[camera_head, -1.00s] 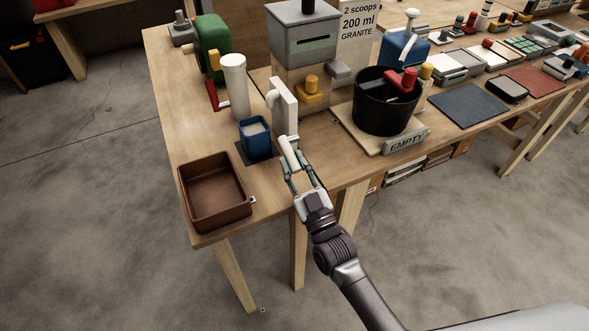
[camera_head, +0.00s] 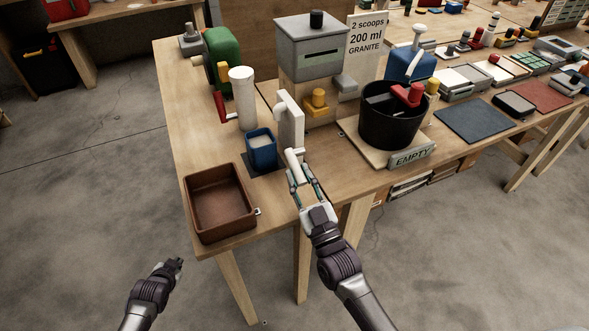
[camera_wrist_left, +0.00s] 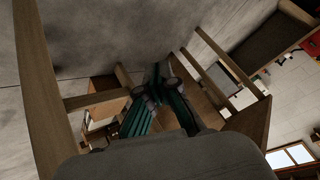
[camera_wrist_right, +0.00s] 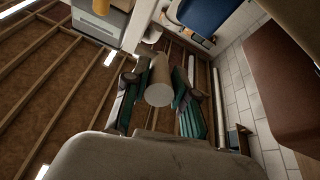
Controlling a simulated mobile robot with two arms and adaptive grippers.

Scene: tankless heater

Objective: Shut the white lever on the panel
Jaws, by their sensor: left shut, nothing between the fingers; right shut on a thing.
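The white lever (camera_head: 292,163) sticks out low from the front of the upright white panel (camera_head: 291,124), pointing toward me and slightly down. My right gripper (camera_head: 298,178) is shut on the lever's near end. In the right wrist view the lever's round end (camera_wrist_right: 158,94) shows between the fingers (camera_wrist_right: 160,92). My left gripper (camera_head: 176,263) is shut and empty, low in front of the table's left part. Its fingers (camera_wrist_left: 157,82) meet in the left wrist view, with floor and table legs beyond.
A blue cup (camera_head: 261,150) with pale contents stands left of the panel under its spout. A brown tray (camera_head: 222,232) sits at the table's front left corner. A black bucket (camera_head: 388,128) and an EMPTY sign (camera_head: 411,156) stand to the right.

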